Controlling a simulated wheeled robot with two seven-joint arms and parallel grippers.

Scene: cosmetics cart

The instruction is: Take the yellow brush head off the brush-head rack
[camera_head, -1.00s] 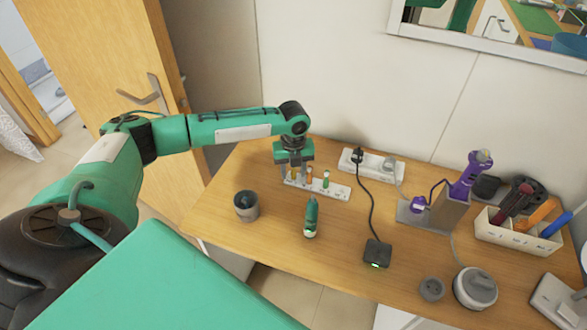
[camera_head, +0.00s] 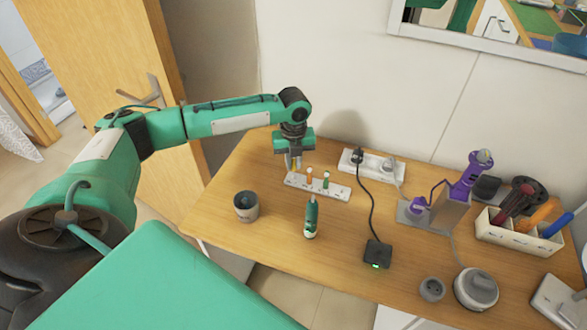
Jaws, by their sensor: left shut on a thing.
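The white brush-head rack (camera_head: 337,193) lies on the wooden table, with an orange brush head (camera_head: 309,174) and a green brush head (camera_head: 326,179) standing in it. My left gripper (camera_head: 293,163) is just above the rack's left end, pointing down. It is shut on the yellow brush head (camera_head: 294,163), which is small and partly hidden between the fingers. The brush head's lower end appears to be clear of the rack, though this is hard to tell at this size. My right gripper is not in view.
A green toothbrush handle (camera_head: 311,217) stands in front of the rack. A dark grey cup (camera_head: 246,206) is to its left. A white power strip (camera_head: 371,163) lies behind, with a cable to a black charger (camera_head: 377,254). An organizer (camera_head: 518,238) stands at right.

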